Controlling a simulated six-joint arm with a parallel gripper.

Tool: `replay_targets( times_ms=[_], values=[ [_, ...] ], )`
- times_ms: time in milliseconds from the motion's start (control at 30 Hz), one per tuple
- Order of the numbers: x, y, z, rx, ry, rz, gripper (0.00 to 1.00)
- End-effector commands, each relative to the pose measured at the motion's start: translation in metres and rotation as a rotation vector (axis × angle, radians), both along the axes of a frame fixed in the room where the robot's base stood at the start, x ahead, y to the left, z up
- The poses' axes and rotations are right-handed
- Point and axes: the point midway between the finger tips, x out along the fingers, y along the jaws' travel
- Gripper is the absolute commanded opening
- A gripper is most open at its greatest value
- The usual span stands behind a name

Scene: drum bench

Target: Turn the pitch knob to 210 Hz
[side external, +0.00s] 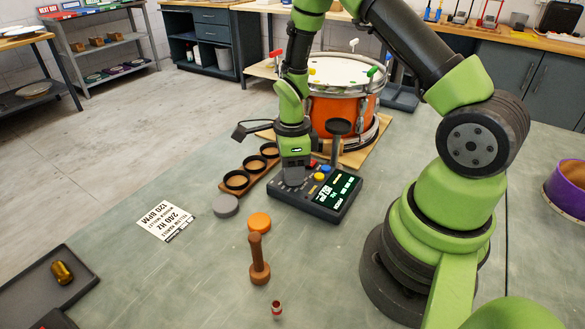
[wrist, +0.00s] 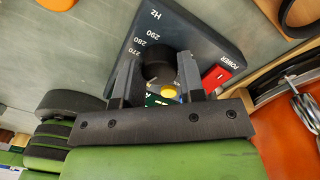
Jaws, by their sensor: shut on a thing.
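The dark control box (side external: 318,205) stands on the bench with a lit screen (side external: 340,190) of green and white digits, too small to read surely. My gripper (side external: 296,178) points down at the box's left part and hides the knob there. In the wrist view, the black round pitch knob (wrist: 158,64) sits between the two fingers of my gripper (wrist: 157,82), which is shut on it. Scale marks 270, 280, 290 and Hz (wrist: 153,14) show beside the knob. The knob's pointer cannot be made out.
A red POWER button (wrist: 217,77) and a yellow button (wrist: 168,90) lie close to the fingers. The orange drum (side external: 338,112) stands behind the box. A wooden holder with round cups (side external: 250,170) is at its left. An upside-down card (side external: 166,221) seems to read 240 Hz, 120 BPM.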

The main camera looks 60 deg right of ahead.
Motion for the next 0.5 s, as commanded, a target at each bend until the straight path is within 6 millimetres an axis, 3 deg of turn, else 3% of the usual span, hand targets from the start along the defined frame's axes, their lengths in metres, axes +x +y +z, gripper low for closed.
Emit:
replay_targets(
  times_ms=[267, 500],
  values=[
    [0.0, 0.0, 0.0003, 0.0, 0.0, 0.046, 0.13],
    [-0.0001, 0.0001, 0.0003, -0.001, 0.0, 0.191, 0.13]
  ],
)
